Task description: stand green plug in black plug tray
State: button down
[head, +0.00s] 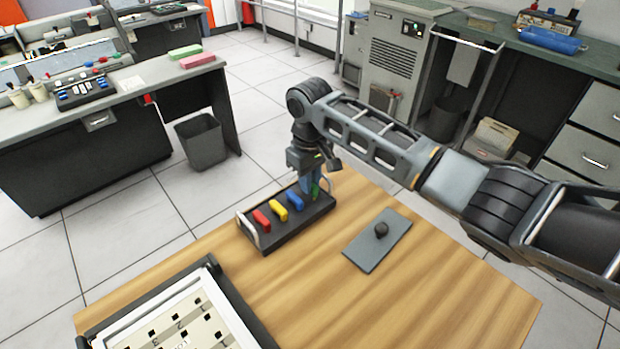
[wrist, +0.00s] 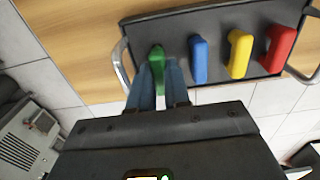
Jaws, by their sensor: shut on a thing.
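The black plug tray (head: 284,238) stands near the far edge of the wooden table, with a metal handle at each end. The green plug (head: 315,190) is at the tray's right end in the head view, mostly hidden by my gripper (head: 313,186). In the wrist view, the green plug (wrist: 157,58) shows between the two blue-grey fingers of my gripper (wrist: 158,82), which are shut on it. It looks upright over the tray's end position; I cannot tell whether its foot is seated. Blue (wrist: 199,60), yellow (wrist: 240,54) and red (wrist: 280,50) plugs stand in a row beside it.
A framed punch-card panel (head: 218,285) lies at the table's front left. Bare wood (head: 330,295) is clear between them. The table edge is close behind the tray.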

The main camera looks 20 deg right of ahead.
jog(key=shift+f, duration=0.8)
dwell(0.9)
jog(key=c, duration=1)
grip_release()
jog(key=shift+r+b, duration=0.6)
jog(key=shift+r, duration=3.3)
